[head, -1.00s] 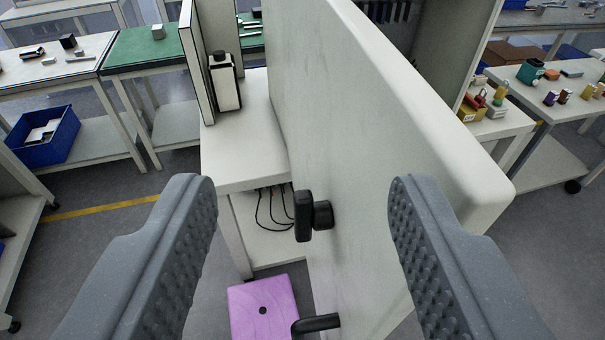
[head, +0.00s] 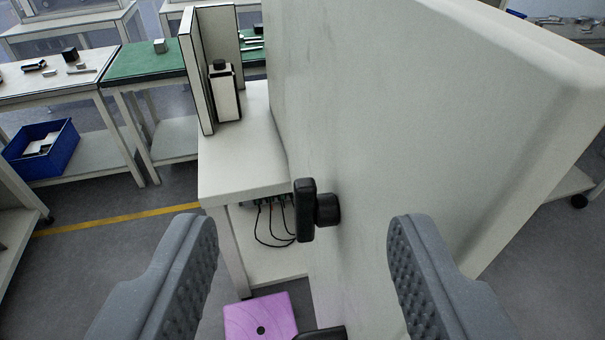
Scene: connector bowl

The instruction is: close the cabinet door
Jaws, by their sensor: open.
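The white cabinet door (head: 400,120) stands swung open and fills the middle and right of the view. A black knob-like handle (head: 306,210) sticks out from its left-facing side, and a second black handle part (head: 322,333) shows at the bottom edge. My gripper (head: 305,235) is open and empty. Its grey fingers lie on either side of the black handle in the picture, the right one in front of the door panel. I cannot tell whether the right finger touches the door. The cabinet body and hinge are not clearly seen.
A white table (head: 240,165) with a black-and-white bottle (head: 224,92) stands left of the door, with cables below. A purple stool (head: 260,318) is at the bottom. A green-topped bench (head: 140,62) and a blue bin (head: 42,147) are further left. Floor is open at left.

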